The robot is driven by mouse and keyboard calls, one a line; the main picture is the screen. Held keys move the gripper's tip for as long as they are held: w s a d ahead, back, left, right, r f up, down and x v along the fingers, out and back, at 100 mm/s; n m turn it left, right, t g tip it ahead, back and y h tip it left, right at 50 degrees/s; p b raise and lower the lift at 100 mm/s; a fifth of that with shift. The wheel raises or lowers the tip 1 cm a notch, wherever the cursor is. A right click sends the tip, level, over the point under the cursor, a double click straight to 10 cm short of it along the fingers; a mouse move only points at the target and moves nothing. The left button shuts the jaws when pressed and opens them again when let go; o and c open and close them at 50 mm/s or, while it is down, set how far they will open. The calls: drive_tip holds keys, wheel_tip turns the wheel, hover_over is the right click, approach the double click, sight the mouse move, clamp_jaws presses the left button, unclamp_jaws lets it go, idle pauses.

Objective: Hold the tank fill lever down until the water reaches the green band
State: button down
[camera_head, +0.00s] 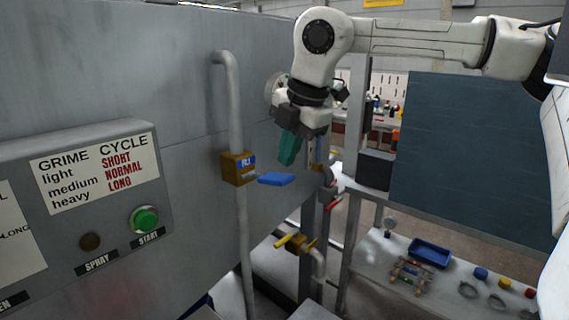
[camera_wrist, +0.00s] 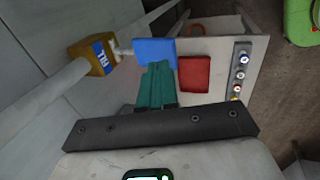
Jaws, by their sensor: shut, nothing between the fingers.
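A brass-coloured valve block (camera_head: 239,168) with a blue label sits on the grey vertical pipe. The blue lever (camera_head: 275,179) sticks out from it to the right and looks roughly level. In the wrist view the valve block (camera_wrist: 97,55) and blue lever (camera_wrist: 155,52) are at upper left and centre. My gripper (camera_head: 287,160) has teal fingers, shut and empty, pointing down just above the lever. In the wrist view the fingertips (camera_wrist: 156,66) overlap the lever's near edge; I cannot tell if they touch. I cannot make out a water level or green band.
A red flat piece (camera_wrist: 195,74) lies right of the fingers in the wrist view. A lower valve with a yellow handle (camera_head: 290,241) sits below the blue lever. The grey machine wall (camera_head: 150,60) is close on the left. A bench with a blue tray (camera_head: 430,252) stands right.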

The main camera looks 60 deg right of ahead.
drive_tip(key=p+v, duration=0.7)
drive_tip(key=v, duration=0.9)
drive_tip(key=shift+w, duration=0.2)
